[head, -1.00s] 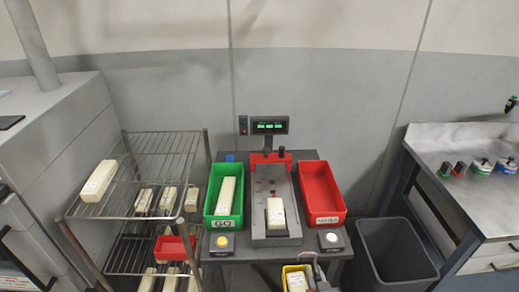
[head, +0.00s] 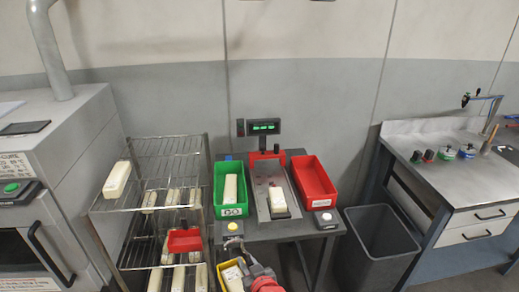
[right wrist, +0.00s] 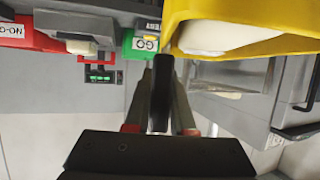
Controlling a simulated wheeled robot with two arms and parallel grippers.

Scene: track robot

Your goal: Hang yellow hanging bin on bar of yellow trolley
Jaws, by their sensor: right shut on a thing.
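The yellow hanging bin (head: 229,278) is at the bottom of the head view, in front of the table, with a pale block inside. My right gripper (head: 234,246) is shut on the bin's edge. In the right wrist view the yellow bin (right wrist: 262,42) fills the top right with the pale block (right wrist: 215,38) in it, and the dark gripper fingers (right wrist: 162,85) reach its edge. The bin's lower part is cut off in the head view. The yellow trolley and its bar do not show. My left gripper is not in view.
A grey table (head: 300,226) holds a green GO bin (head: 215,203), a red bin (head: 314,182) and a scale. A wire rack (head: 150,207) with pale blocks stands at left. A grey waste bin (head: 382,240) and a workbench (head: 440,190) stand at right.

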